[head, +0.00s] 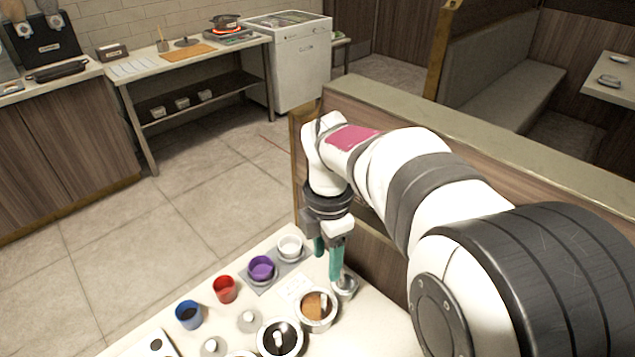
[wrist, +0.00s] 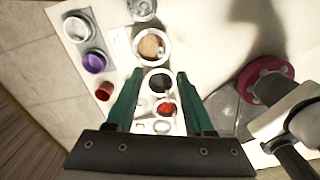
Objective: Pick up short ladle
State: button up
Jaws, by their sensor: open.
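Pale utensil ends, possibly ladles, show in two round sauce wells. One (head: 324,299) rests in the brown sauce well (head: 302,318); another (head: 278,340) rests in the dark sauce well (head: 262,347). I cannot tell which is the short ladle. My gripper (head: 328,260) has teal fingers, points down and is open and empty above the far end of the counter, near the brown well. In the wrist view my gripper (wrist: 160,75) has its fingers spread, with the dark well (wrist: 157,82) seen between them and a red-filled well (wrist: 166,108) below it.
A white cup (head: 290,247), a purple cup (head: 261,268), a red cup (head: 225,289) and a blue cup (head: 188,315) line the counter's left side. A small metal cup (head: 345,288) stands beside the brown well. Metal lids (head: 249,321) lie between cups and wells.

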aim_at(323, 295)
jog(key=f, duration=1.4)
jog(key=shift+s+a, duration=0.15)
jog(key=shift+a, duration=0.05)
grip_shut()
